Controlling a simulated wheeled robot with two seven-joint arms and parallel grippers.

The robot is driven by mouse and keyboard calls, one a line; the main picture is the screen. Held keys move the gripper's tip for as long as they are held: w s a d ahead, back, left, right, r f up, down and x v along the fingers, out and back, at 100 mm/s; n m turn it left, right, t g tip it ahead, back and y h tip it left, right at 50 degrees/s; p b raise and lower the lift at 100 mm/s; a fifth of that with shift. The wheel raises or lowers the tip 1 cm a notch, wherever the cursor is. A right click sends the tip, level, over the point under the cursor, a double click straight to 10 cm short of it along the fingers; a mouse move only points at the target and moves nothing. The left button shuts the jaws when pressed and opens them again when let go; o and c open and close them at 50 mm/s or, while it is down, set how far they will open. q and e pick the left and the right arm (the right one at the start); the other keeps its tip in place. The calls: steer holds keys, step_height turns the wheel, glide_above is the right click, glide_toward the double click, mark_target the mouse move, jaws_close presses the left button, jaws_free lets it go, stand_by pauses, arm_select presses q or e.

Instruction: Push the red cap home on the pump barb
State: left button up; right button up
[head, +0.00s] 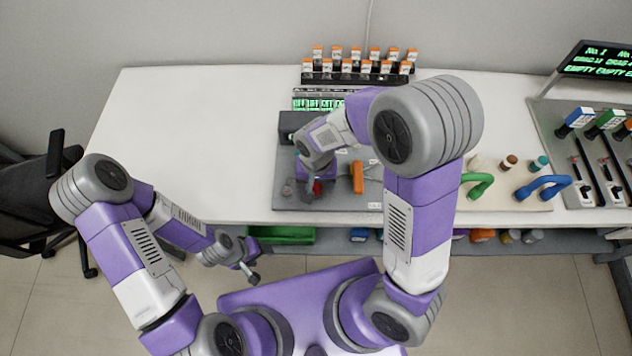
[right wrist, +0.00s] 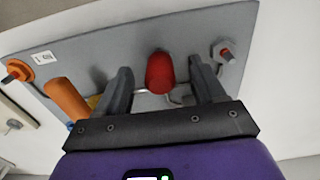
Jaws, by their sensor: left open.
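The red cap (right wrist: 160,73) shows in the right wrist view, between the two fingers of my right gripper (right wrist: 159,66), with a gap on each side. The fingers are apart and do not visibly touch it. In the head view my right gripper (head: 306,186) is over the grey board (head: 350,198), with a bit of the red cap (head: 317,187) beside it. The pump barb cannot be made out; the cap and gripper hide that spot. My left gripper (head: 249,272) is open and empty, in front of the table and low.
An orange cylinder (head: 358,177) stands on the board to the right of my right gripper; it also shows in the right wrist view (right wrist: 66,98). A vial rack (head: 358,76) is at the back. Green (head: 478,186) and blue (head: 543,187) handles are at right. The table's left part is clear.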

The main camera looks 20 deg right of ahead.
steer(key=shift+r, duration=0.1)
step_height(320, 180, up, 8)
steer(key=shift+f+p, duration=0.25)
steer(key=shift+p, duration=0.85)
arm_select(q)
step_height(320, 180, up, 2)
steer(key=shift+r, duration=0.1)
arm_select(e)
steer(key=shift+f, duration=0.1)
